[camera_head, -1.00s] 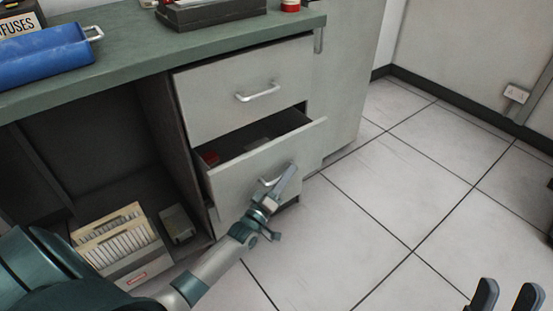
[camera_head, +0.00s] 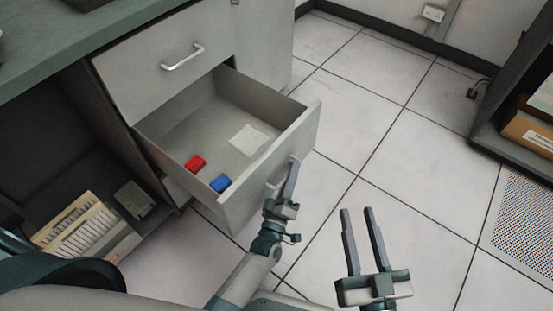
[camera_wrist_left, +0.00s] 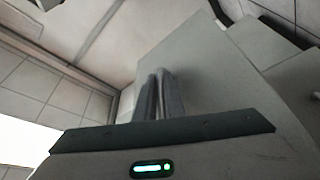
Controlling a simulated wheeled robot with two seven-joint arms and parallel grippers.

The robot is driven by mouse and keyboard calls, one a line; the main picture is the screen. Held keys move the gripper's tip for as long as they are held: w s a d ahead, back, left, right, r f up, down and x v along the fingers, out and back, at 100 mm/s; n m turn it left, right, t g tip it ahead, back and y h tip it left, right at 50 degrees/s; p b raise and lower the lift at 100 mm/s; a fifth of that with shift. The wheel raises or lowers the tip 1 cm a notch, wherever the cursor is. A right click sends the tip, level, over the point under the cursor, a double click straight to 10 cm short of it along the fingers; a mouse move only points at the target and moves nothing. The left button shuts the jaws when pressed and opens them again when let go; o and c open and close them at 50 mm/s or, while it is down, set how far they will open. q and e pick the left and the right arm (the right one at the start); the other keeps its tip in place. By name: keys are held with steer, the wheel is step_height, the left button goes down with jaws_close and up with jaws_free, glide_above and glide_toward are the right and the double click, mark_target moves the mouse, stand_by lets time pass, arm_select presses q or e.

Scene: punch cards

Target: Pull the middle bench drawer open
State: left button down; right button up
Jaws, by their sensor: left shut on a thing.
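The middle bench drawer (camera_head: 268,164) is pulled well out of the bench in the head view. In the left wrist view the two fingers (camera_wrist_left: 158,95) are close together against the pale drawer front (camera_wrist_left: 215,85). My right gripper (camera_head: 360,230) is open and empty, in front of the bench to the right.
The closed top drawer (camera_head: 170,62) with its own handle is above. An open bay at lower left holds a box of cards (camera_head: 85,228) and a small grey box (camera_head: 134,199). Tiled floor (camera_head: 400,150) is clear to the right, up to a dark shelf (camera_head: 520,110).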

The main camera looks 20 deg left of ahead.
arm_select(q)
steer(key=shift+s+d+f, duration=0.1)
steer(key=shift+s+d, duration=0.3)
steer(key=shift+d, duration=0.45)
arm_select(e)
steer(key=shift+w+f, duration=0.1)
steer(key=shift+f, duration=0.2)
arm_select(q)
steer(key=c, duration=2.1)
jaws_free()
